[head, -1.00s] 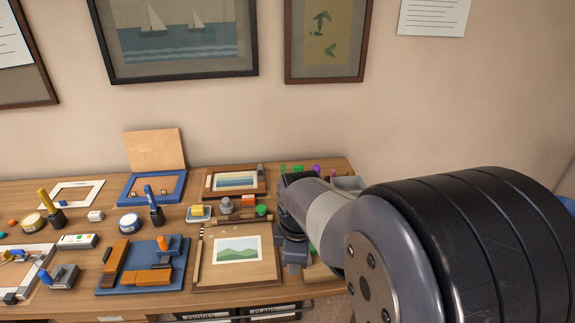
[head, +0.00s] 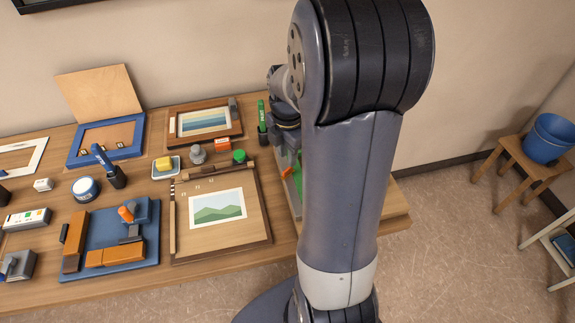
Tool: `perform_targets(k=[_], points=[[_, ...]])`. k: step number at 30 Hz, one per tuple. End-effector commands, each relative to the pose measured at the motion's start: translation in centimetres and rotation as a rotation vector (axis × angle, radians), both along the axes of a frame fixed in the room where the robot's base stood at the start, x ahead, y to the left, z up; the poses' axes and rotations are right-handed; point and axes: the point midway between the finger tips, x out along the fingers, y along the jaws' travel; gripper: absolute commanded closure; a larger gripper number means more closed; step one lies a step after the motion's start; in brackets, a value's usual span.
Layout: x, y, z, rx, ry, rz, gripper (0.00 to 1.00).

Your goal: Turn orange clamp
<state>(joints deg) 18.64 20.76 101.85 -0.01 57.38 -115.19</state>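The orange clamp handle (head: 126,213) is a short tilted lever on a blue-grey block at the back right of a blue board (head: 103,240). Orange-brown bars (head: 112,256) form a corner on the same board, with a small dark piece beside the lever. My gripper end (head: 284,132) is over the right part of the table, well to the right of the clamp and apart from it. Its fingers are mostly hidden behind my arm, so their opening cannot be made out.
A wooden board with a green landscape picture (head: 218,208) lies between the clamp board and my arm. A green marker (head: 262,115) stands near the wrist.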

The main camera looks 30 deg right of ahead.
Motion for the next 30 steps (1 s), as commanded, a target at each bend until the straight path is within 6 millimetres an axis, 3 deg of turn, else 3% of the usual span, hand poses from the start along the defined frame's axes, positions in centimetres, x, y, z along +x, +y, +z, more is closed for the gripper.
perform_targets(k=[1,9,12,28,30], points=[[0.0,0.0,-1.2,0.0,0.001,0.0,0.74],[0.0,0.0,-4.4,0.001,0.001,-0.001,0.74],[0.0,0.0,-3.8,0.0,0.0,-0.001,0.74],[0.0,0.0,-4.4,0.0,0.0,-0.001,0.74],[0.0,0.0,-4.4,0.0,0.0,-0.001,0.78]])
